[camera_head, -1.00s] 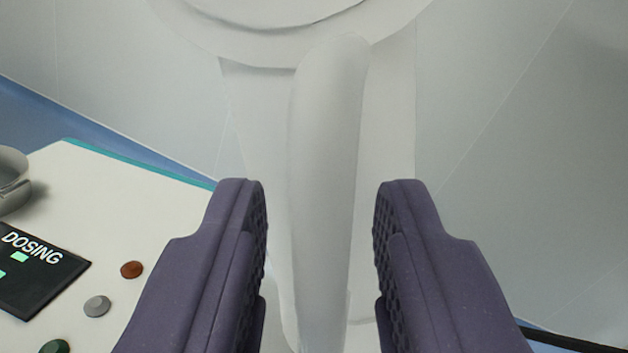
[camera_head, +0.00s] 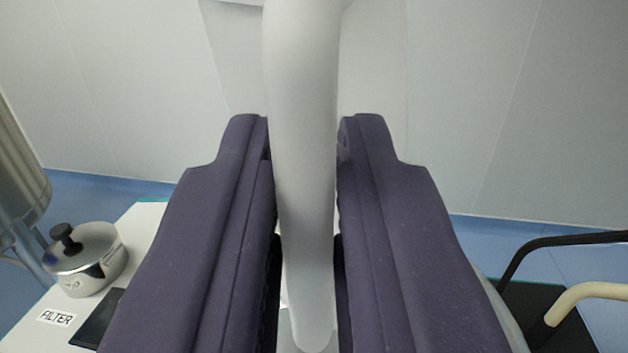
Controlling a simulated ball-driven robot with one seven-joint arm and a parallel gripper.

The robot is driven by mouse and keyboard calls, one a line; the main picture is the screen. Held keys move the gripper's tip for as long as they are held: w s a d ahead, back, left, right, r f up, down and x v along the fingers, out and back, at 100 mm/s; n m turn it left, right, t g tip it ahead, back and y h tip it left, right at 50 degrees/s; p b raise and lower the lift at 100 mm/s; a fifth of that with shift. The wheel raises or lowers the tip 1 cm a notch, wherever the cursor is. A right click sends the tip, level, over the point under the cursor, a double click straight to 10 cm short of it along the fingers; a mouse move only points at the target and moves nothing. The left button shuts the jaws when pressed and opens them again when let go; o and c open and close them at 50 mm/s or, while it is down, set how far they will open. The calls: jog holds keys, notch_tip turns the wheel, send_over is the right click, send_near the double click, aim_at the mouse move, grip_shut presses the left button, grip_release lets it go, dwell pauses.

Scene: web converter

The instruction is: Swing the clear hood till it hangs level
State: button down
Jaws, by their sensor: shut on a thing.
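A pale grey-white upright handle bar (camera_head: 303,120) runs down the middle of the view. My gripper (camera_head: 304,140), with two purple ridged fingers, is shut on this bar, one finger on each side. The bar continues above and below the fingers, and its top leaves the picture. I cannot tell a clear hood apart from the pale surfaces around the bar, so its tilt does not show.
At the left, a steel pot (camera_head: 92,258) with a black knob stands on a white surface by a FILTER label (camera_head: 56,317). A steel cylinder (camera_head: 18,165) is at the left edge. A black rail (camera_head: 560,240) and a cream bar (camera_head: 585,292) are at the lower right.

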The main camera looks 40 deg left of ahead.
jog(key=c, duration=1.2)
grip_release()
jog(key=shift+c, duration=0.2)
jog(key=v, duration=0.7)
jog(key=shift+s+d+p, duration=0.25)
jog(key=shift+s+p, duration=0.05)
jog(key=shift+p, duration=0.1)
